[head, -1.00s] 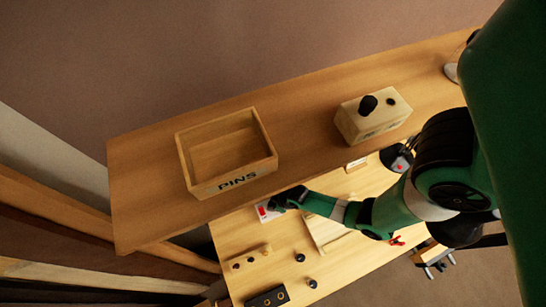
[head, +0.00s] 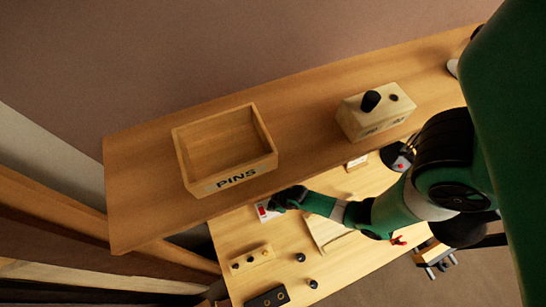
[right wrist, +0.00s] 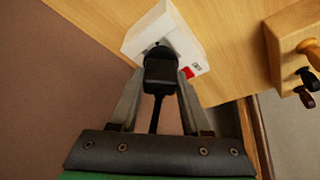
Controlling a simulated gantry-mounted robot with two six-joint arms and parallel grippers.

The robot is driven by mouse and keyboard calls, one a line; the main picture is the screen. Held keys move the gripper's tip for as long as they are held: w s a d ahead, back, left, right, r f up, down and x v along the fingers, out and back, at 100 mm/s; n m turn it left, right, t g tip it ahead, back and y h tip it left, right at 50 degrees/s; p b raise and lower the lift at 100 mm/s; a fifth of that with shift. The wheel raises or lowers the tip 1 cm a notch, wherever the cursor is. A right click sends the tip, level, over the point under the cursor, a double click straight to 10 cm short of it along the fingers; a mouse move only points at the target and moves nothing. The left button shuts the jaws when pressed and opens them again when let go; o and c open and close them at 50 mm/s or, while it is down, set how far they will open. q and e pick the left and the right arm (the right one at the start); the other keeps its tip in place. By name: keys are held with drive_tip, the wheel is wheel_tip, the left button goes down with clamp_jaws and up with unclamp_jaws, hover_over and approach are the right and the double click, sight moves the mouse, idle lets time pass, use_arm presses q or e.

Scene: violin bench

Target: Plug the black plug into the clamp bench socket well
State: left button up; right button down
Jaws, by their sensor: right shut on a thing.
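A white socket box (head: 262,210) with a red switch stands on the lower bench in the head view. It shows large in the right wrist view (right wrist: 143,36), with a small label that I cannot read. My right gripper (head: 285,199) is at its right side. In the right wrist view, the right gripper's fingers (right wrist: 160,76) are shut on the black plug (right wrist: 160,68), whose cord trails back toward the palm. The plug's front end is at the dark well in the box's face. How deep it sits is hidden. My left gripper is not in view.
An open wooden PINS box (head: 225,150) and a wooden block with a black knob (head: 370,101) stand on the upper shelf (head: 140,190). A block with several pegs (head: 252,259) and a dark block (head: 267,297) lie at the lower bench's front left.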

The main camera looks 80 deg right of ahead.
drive_tip(key=shift+f+b, duration=0.55)
drive_tip(key=shift+f, duration=0.2)
drive_tip(key=shift+c, duration=1.4)
unclamp_jaws()
drive_tip(key=p+v, duration=0.4)
drive_tip(key=v, duration=0.7)
drive_tip(key=shift+s+r, duration=0.25)
drive_tip(key=shift+r, duration=0.05)
